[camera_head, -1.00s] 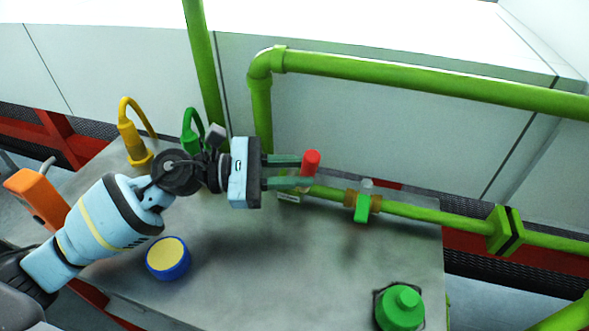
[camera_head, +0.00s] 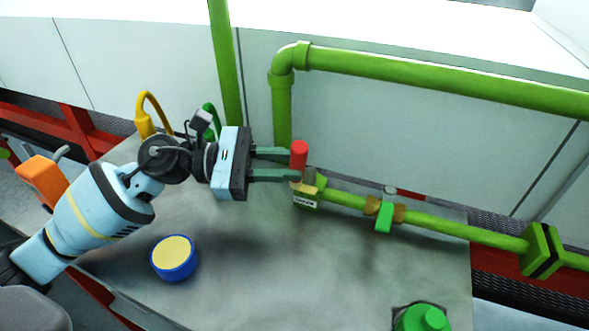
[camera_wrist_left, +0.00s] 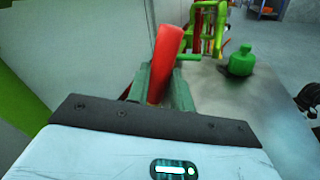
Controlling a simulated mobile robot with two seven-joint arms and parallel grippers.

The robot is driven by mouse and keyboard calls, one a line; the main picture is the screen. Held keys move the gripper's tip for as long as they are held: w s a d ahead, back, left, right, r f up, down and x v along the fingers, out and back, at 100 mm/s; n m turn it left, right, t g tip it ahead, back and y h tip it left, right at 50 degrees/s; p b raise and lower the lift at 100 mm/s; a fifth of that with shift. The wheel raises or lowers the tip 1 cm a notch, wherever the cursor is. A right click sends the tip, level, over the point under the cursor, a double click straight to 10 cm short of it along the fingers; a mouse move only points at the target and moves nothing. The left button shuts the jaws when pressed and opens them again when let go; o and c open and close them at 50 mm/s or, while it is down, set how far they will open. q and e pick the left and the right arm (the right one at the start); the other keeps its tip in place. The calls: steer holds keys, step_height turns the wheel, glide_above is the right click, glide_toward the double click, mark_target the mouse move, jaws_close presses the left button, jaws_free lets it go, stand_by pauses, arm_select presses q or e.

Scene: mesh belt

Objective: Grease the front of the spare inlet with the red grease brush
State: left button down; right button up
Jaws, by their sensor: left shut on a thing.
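My left gripper (camera_head: 296,165) is shut on the red grease brush (camera_head: 299,154). The brush is held upright, its red handle showing above the fingers; it also shows in the left wrist view (camera_wrist_left: 166,55), leaning slightly right. The spare inlet seems to be the labelled left end (camera_head: 307,199) of the low green pipe, with a tan part on top. My right gripper is not in view.
A blue tub with a yellow top (camera_head: 174,258) stands on the grey table (camera_head: 250,290). A green valve (camera_head: 384,217) sits on the pipe and a green capped fitting (camera_head: 422,318) at the front right. Yellow (camera_head: 145,122) and orange (camera_head: 43,180) tools stand left.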

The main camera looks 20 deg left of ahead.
arm_select(q)
steer(key=shift+a+f, duration=0.15)
steer(key=shift+a, duration=0.35)
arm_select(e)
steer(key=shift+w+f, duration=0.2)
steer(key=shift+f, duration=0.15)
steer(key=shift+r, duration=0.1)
